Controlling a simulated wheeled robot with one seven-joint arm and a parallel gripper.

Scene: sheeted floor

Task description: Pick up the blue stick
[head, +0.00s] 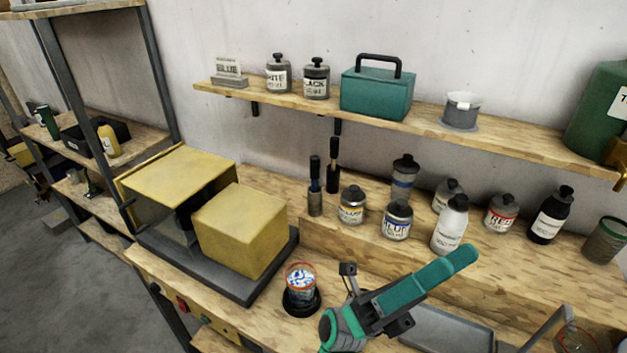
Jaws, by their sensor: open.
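A slim dark stick with a blue band (315,187) stands upright on the workbench, left of the small labelled jars; I take it for the blue stick. A taller dark stick (333,165) stands just behind it to the right. My gripper (375,297) is at the lower middle, in front of and below the sticks, beside my teal arm link. It is open and apart from the stick. Its fingertips are hard to make out against my arm.
Yellow boxy machine (242,230) on the left of the workbench. A jar with blue and white contents (300,283) stands near the front edge. Several jars and bottles, including a white bottle (450,228), stand right of the sticks. A wall shelf (425,125) hangs above; grey tray (445,328) lies at front right.

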